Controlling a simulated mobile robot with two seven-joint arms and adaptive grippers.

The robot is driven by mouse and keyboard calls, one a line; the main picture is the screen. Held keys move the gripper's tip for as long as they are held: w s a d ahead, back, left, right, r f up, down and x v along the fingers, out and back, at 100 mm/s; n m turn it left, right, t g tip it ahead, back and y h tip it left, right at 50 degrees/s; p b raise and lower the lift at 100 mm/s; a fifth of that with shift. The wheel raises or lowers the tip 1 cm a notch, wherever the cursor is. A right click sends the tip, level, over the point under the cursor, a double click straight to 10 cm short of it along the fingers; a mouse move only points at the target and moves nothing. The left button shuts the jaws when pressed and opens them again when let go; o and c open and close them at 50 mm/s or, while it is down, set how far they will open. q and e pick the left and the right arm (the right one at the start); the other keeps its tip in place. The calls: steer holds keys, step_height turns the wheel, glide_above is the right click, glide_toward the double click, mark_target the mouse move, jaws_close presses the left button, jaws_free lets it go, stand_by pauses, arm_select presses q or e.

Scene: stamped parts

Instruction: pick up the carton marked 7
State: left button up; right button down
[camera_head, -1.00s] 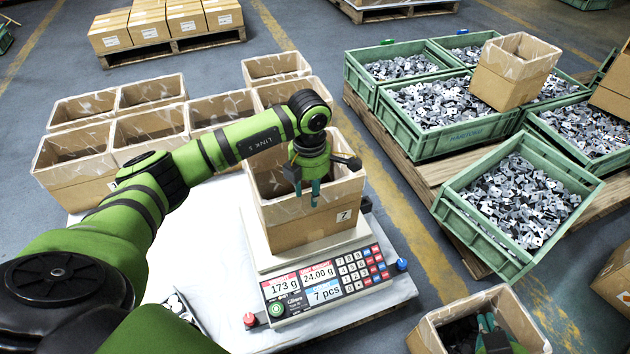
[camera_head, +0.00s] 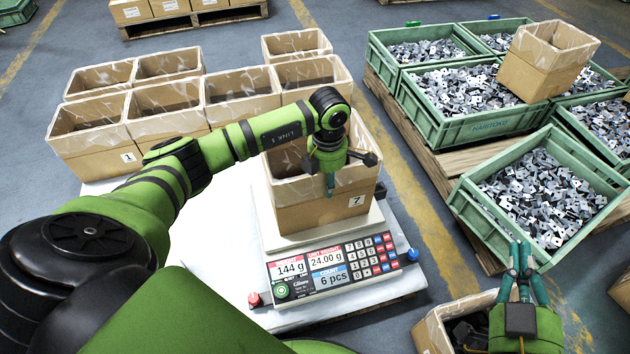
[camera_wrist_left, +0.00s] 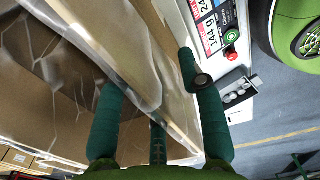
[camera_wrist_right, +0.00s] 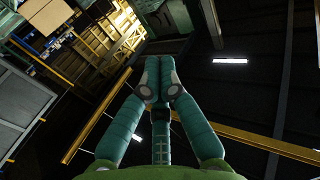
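The carton marked 7 (camera_head: 300,220) is an open brown box with a pale liner, standing upright on the counting scale (camera_head: 262,228). Its label is on the near face, at right. My left gripper (camera_head: 330,188) is at its near rim. In the left wrist view, the fingers (camera_wrist_left: 150,78) are spread with the carton's wall (camera_wrist_left: 135,60) between them, one finger on the inner side and one on the outer. My right gripper (camera_head: 521,248) is raised at lower right. Its fingertips meet, with nothing seen between them, in the right wrist view (camera_wrist_right: 159,80).
The scale reads 144 g, 6 pcs. Several open cartons (camera_head: 165,98) stand behind and left, one marked 1. Green crates of metal parts (camera_head: 480,212) fill the pallet at right. Another carton (camera_head: 432,335) with dark contents is below, beside my right gripper. White tabletop (camera_head: 210,260) is clear left of the scale.

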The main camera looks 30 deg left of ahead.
arm_select(q)
steer(key=shift+f, duration=0.55)
jaws_close()
arm_select(e)
steer(key=shift+s+a+r+t+y, duration=0.1)
steer(key=shift+a+r+t+y, duration=0.15)
steer(key=shift+r, duration=0.3)
steer(key=shift+a+r+t+y, duration=0.15)
steer(key=shift+r+t, duration=0.2)
steer(key=shift+r, duration=0.2)
arm_select(q)
steer(key=shift+r, duration=0.2)
arm_select(e)
steer(key=shift+d+f, duration=0.1)
